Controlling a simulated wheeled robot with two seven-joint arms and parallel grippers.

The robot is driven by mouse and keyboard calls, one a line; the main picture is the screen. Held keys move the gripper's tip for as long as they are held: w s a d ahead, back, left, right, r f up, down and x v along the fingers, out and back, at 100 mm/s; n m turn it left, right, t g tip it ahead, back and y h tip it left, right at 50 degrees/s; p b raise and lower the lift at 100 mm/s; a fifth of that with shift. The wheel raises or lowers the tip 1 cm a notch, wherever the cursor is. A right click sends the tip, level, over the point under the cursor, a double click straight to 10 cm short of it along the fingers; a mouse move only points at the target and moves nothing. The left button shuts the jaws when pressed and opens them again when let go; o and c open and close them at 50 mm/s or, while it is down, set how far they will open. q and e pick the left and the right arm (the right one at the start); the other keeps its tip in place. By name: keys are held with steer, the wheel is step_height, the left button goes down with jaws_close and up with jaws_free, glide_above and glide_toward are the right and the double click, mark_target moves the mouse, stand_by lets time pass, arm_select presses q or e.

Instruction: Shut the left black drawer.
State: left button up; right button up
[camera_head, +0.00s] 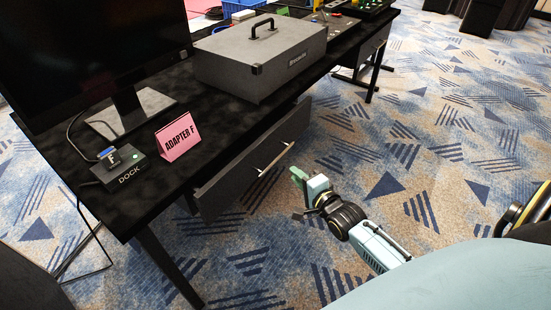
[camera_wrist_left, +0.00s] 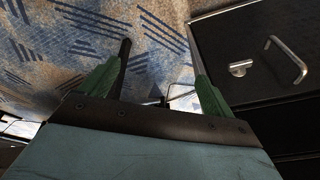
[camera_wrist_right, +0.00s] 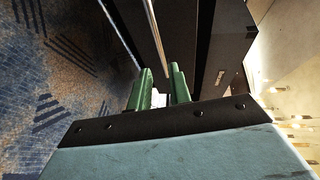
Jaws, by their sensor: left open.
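The left black drawer (camera_head: 226,186) is under the front of the black desk in the head view. Its front stands out past the desk edge, so it is partly open. A silver bar handle (camera_head: 275,160) is on its front. My right gripper (camera_head: 297,176) is just right of the handle, apart from it in the head view. In the right wrist view its green fingers (camera_wrist_right: 160,72) are close together near a silver bar and a dark panel; whether they meet is unclear. My left gripper (camera_wrist_left: 160,75) is open and empty.
On the desk (camera_head: 180,95) are a grey case (camera_head: 262,62), a monitor (camera_head: 95,45), a dock (camera_head: 118,165) and a pink sign (camera_head: 178,138). A dark front with a silver handle (camera_wrist_left: 287,60) and lock shows in the left wrist view. Open carpet lies right of the desk.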

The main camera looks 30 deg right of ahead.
mark_target(278, 159)
steer(key=w+b, duration=0.1)
steer(key=w, duration=0.2)
steer(key=w+f+b, duration=0.1)
steer(key=w, duration=0.3)
steer(key=w+f+b, duration=0.1)
steer(key=w+b, duration=0.1)
steer(key=w, duration=0.1)
steer(key=shift+w, duration=0.2)
arm_select(q)
steer(key=w+d+r+t+h, duration=0.1)
steer(key=w+d+r+t, duration=0.3)
steer(key=r, duration=0.6)
steer(key=shift+w+d+r+h, duration=0.15)
steer(key=shift+w+d+h, duration=0.2)
steer(key=shift+w+h, duration=0.05)
arm_select(e)
steer(key=shift+w, duration=0.3)
jaws_close()
